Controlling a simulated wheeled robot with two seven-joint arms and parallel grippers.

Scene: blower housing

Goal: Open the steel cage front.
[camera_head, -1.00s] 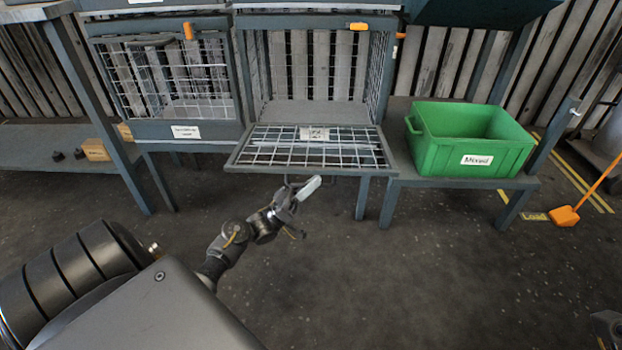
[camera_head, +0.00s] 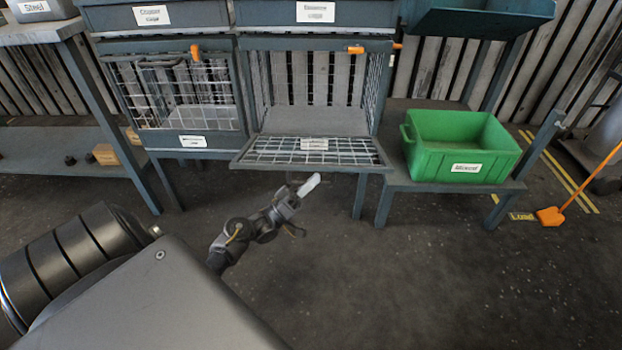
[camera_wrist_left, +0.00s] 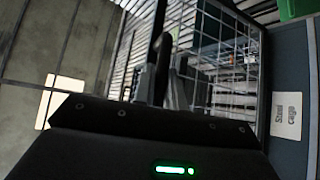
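The steel cage front (camera_head: 270,156) is a mesh panel swung down at the foot of the right-hand cage, jutting out nearly flat. Its white label (camera_head: 314,144) shows near the middle. In the left wrist view a "Steel cage" label (camera_wrist_left: 287,115) is on a blue-grey rail beside the mesh (camera_wrist_left: 225,70). My left gripper (camera_head: 303,187) is just under the panel's near edge. Its fingers (camera_wrist_left: 165,75) point toward the mesh in the left wrist view; whether they touch or grip anything is unclear. My right gripper is not in view.
The cage on the left (camera_head: 170,95) has its mesh front upright. An orange latch (camera_head: 355,50) sits above the open cage. A green bin (camera_head: 465,148) stands on a low bench to the right. The floor in front is clear; an orange broom (camera_head: 550,216) is at far right.

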